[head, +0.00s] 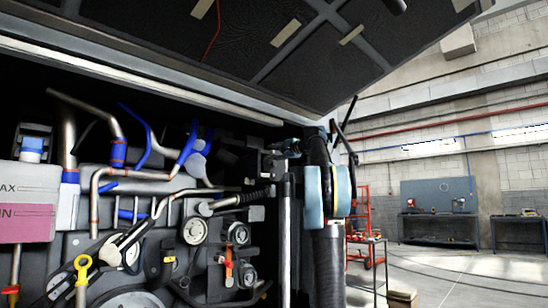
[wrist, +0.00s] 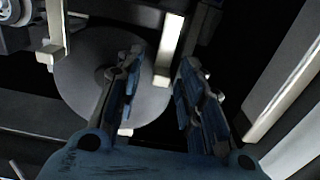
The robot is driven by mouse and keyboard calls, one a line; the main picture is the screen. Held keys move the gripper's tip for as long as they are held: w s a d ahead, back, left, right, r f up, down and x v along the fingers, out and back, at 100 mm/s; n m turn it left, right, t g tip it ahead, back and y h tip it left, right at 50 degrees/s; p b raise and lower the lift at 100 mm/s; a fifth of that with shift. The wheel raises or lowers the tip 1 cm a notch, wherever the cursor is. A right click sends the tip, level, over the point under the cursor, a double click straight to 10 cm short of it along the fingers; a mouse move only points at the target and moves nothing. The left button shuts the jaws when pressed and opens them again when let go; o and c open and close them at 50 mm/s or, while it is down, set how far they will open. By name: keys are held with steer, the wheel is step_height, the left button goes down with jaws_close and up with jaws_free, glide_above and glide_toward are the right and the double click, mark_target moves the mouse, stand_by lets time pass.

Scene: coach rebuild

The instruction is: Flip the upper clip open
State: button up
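In the wrist view my gripper (wrist: 161,62) is open, its two blue fingers apart with nothing held between them. Beyond the fingers is a round grey disc-shaped cover (wrist: 78,82). A pale metal strip (wrist: 170,48) stands at the disc's right edge, in line with the gap between the fingertips. It may be the upper clip, but I cannot tell for sure. Whether it touches a finger is unclear. A small pale tab (wrist: 125,132) shows at the disc's lower edge, beside the left finger. In the head view the fingertips and the clip cannot be made out clearly.
The open engine bay has pipes (head: 120,172), pulleys (head: 195,230) and a yellow ring handle (head: 82,266) on the left. A raised hatch (head: 270,45) hangs above. In the wrist view a pale beam (wrist: 285,80) runs along the right. Workshop floor (head: 470,275) is open at right.

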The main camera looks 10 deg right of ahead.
jaws_close()
